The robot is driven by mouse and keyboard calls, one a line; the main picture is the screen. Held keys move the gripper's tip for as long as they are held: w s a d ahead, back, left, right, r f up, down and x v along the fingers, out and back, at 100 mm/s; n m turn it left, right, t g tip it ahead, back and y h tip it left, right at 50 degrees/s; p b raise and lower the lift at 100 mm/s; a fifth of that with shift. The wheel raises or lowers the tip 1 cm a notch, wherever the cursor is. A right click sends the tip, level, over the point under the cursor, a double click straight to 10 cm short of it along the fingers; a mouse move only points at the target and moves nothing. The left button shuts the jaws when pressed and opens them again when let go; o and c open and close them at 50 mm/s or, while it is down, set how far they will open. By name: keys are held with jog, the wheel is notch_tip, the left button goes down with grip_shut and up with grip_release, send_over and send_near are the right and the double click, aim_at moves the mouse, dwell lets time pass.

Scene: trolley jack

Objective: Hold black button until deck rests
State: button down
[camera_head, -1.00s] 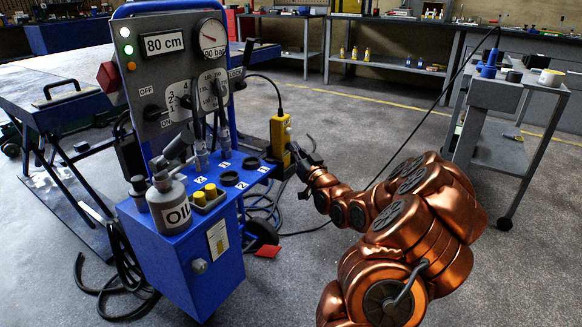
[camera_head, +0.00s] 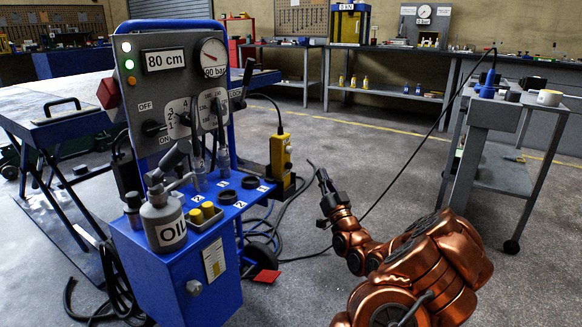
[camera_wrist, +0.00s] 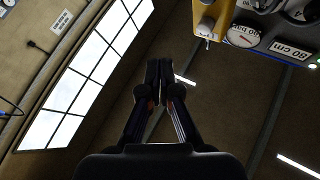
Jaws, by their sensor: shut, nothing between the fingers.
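The yellow pendant box (camera_head: 281,158) hangs at the right side of the blue control cart (camera_head: 205,262). Small dark spots show on its face, but I cannot tell which is the black button. My gripper (camera_head: 316,170) is shut and empty, apart from the pendant and to its right, fingers pointing up. The raised grey deck (camera_head: 55,98) stands at left on dark legs. The display (camera_head: 165,60) reads 80 cm.
A grey trolley (camera_head: 490,120) stands at right with a cable running from it. An oil can (camera_head: 162,226) and yellow caps (camera_head: 207,210) sit on the cart. Hoses and a red piece (camera_head: 267,276) lie on the floor. Open floor lies behind my arm.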

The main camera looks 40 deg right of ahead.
jog(key=w+a+p, duration=0.1)
jog(key=w+a, duration=0.1)
jog(key=w, duration=0.5)
jog(key=shift+w+p, duration=0.15)
jog(key=shift+p, duration=0.2)
jog(key=shift+w+a, duration=0.2)
dwell(1.2)
jog(key=shift+w, duration=0.2)
jog(key=shift+w+a, duration=0.2)
jog(key=shift+w, duration=0.35)
dwell(2.0)
jog(key=shift+s, duration=0.1)
dwell(1.0)
jog(key=shift+s+d, duration=0.25)
jog(key=shift+s, duration=0.6)
jog(key=shift+s+d+b, duration=0.2)
jog(key=shift+s+d, duration=0.05)
jog(key=shift+s, duration=0.55)
jog(key=shift+s+d+b, duration=0.2)
jog(key=shift+s+d, duration=0.05)
jog(key=shift+s, duration=0.55)
jog(key=shift+s+d+b, duration=0.2)
jog(key=shift+s+d, duration=0.05)
jog(key=shift+s, duration=0.55)
